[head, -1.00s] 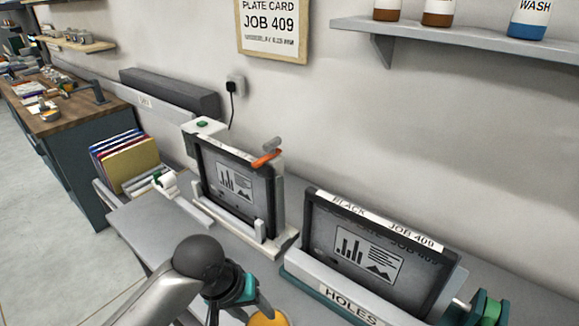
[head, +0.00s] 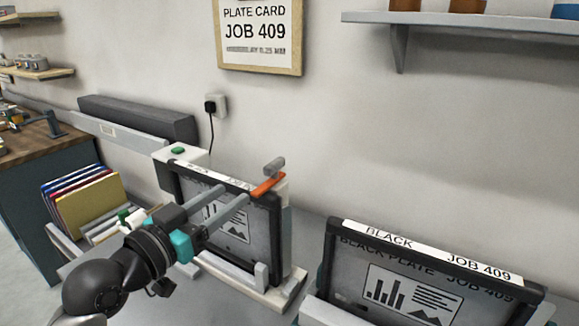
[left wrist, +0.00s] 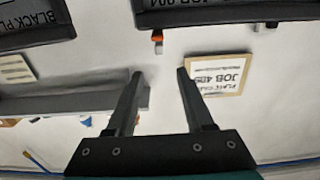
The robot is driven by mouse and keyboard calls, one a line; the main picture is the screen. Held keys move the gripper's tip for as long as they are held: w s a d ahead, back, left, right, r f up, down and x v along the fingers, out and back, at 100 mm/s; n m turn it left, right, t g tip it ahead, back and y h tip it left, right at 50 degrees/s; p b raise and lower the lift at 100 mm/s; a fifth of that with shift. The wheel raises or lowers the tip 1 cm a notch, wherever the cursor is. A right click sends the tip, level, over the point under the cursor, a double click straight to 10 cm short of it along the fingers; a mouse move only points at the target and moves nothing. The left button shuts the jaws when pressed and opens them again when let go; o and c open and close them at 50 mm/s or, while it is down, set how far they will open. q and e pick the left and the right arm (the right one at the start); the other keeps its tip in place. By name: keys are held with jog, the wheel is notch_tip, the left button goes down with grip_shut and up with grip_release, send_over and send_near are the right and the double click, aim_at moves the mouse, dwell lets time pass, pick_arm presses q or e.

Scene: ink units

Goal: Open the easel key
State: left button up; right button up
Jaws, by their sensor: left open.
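The easel key, an orange lever (head: 267,187) with a grey end, sits at the top right corner of the small easel (head: 262,292) in the head view. The easel holds a dark-framed plate (head: 235,222). My left gripper (head: 233,196) is in front of the plate, with its two grey fingers apart and empty, pointing up and right just short of the key. In the left wrist view the key (left wrist: 157,36) is small and lies beyond the gap between the open fingertips (left wrist: 160,74). My right gripper is not in view.
A larger frame marked BLACK JOB 409 (head: 408,290) stands to the right. A file rack with coloured folders (head: 88,208) is at the left. A plate card (head: 261,35) hangs on the wall above, beside a shelf (head: 450,28).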

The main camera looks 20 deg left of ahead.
aim_at(266, 170)
pick_arm(q)
jog(key=w, duration=0.5)
jog(key=w+d+p, duration=0.1)
jog(key=w, duration=0.4)
jog(key=w+d+p, duration=0.1)
jog(key=w, duration=0.4)
jog(key=shift+d, duration=0.1)
jog(key=shift+s, duration=0.1)
grip_shut()
dwell(1.1)
